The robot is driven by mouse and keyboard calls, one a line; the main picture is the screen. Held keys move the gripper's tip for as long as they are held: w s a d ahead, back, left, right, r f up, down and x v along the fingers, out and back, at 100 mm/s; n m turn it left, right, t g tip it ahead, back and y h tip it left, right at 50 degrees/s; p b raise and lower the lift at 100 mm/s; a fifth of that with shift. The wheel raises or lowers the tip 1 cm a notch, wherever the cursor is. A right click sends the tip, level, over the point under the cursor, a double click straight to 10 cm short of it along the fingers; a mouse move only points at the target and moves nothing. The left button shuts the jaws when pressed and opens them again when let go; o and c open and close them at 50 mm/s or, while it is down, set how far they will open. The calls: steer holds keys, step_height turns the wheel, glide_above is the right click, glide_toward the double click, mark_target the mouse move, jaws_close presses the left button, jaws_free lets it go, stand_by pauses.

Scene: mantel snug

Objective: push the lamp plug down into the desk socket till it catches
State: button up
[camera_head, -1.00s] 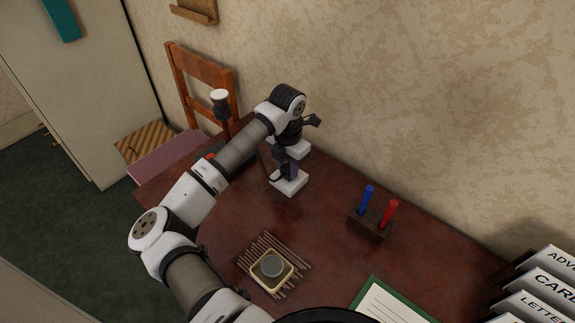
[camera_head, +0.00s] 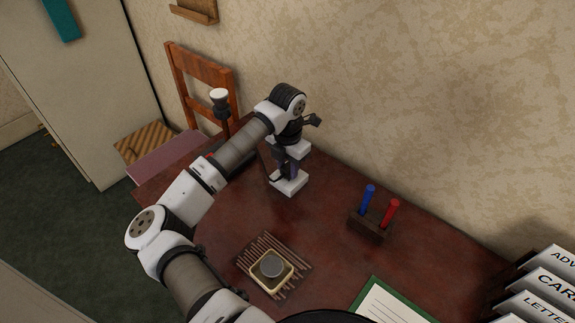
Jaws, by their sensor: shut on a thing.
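My gripper (camera_head: 287,167) points down over the far side of the dark red desk, below the wrist. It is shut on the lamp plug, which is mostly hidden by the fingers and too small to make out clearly. A white block, which looks like the desk socket (camera_head: 291,185), sits on the desk directly under the fingertips. The plug is at or just above the top of this block. I cannot tell whether it is seated in it.
A pen block (camera_head: 369,229) with a blue and a red pen stands to the right. A slatted mat with a small square dish (camera_head: 271,285) lies nearer. A green-edged paper pad (camera_head: 392,304) and labelled file trays (camera_head: 550,285) are at lower right. A wooden chair (camera_head: 190,62) stands behind the desk's left edge.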

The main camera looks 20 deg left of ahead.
steer(key=shift+f+b, duration=0.5)
steer(key=shift+f, duration=0.05)
steer(key=o, duration=1.1)
steer(key=shift+c, duration=0.2)
steer(key=shift+r, duration=0.15)
step_height(320, 180, up, 14)
steer(key=b, duration=0.2)
steer(key=shift+f, duration=0.2)
